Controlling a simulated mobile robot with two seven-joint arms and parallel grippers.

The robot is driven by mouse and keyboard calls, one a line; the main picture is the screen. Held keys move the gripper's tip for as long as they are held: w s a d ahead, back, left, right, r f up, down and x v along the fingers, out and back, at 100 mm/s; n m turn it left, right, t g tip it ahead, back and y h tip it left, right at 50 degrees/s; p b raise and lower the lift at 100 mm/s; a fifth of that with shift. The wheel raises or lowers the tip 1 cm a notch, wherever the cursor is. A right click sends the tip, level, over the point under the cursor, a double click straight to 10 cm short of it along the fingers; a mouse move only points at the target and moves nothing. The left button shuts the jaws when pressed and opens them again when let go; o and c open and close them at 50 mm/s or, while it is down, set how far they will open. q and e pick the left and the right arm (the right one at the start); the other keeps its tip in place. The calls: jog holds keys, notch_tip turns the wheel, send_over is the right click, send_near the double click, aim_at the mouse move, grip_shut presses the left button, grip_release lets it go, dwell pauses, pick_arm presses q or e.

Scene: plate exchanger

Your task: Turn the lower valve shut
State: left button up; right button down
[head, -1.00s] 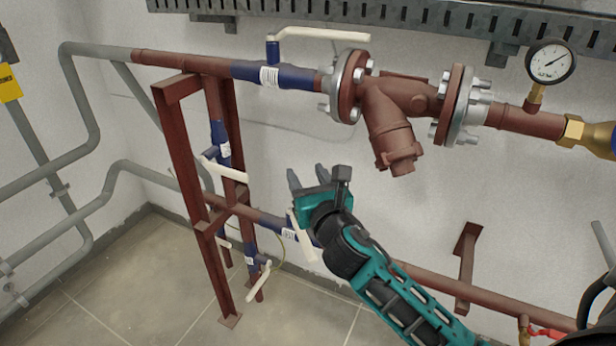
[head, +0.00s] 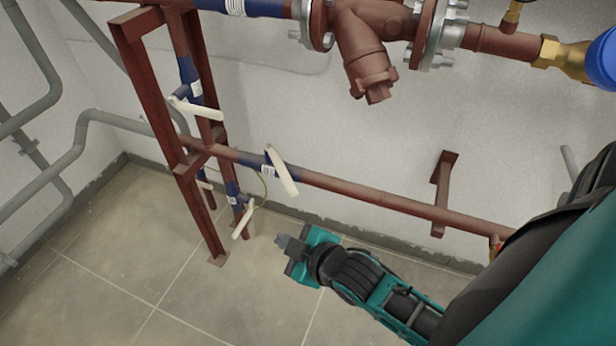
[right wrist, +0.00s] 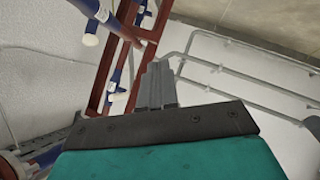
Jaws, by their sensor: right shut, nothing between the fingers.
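The lower horizontal pipe carries a blue valve (head: 260,161) with a white lever (head: 282,172). The lever slants across the pipe, down to the right. My right gripper (head: 280,241) is shut and empty. In the head view it appears below that lever and apart from it, over the floor. In the right wrist view its closed fingers (right wrist: 157,86) point toward the red frame. A valve with a white handle end (right wrist: 91,39) shows at upper left there; I cannot tell which valve it is. My left gripper is not in view.
A red steel frame (head: 152,105) stands left of the lever. It has an upper valve lever (head: 197,109) and a low valve lever (head: 243,222) near my gripper. A flanged strainer (head: 362,50) hangs above. A red bracket (head: 441,190) is at right. The tiled floor (head: 110,270) is clear.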

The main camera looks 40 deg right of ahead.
jog(key=w+d+f+m+g+p, duration=0.2)
jog(key=d+m+g, duration=0.2)
jog(key=d+m, duration=0.55)
jog(key=w+d+r+g+y+p, duration=0.2)
jog(key=w+d+r+y, duration=0.15)
jog(key=d+r, duration=0.7)
pick_arm(q)
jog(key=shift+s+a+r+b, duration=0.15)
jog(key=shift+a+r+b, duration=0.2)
jog(key=shift+b, duration=0.85)
pick_arm(e)
jog(key=a+r+x, duration=0.1)
jog(key=a+x, duration=0.1)
jog(key=x, duration=1)
jog(key=shift+a, duration=0.2)
jog(key=shift+r+h, duration=0.15)
jog(key=shift+h, duration=0.1)
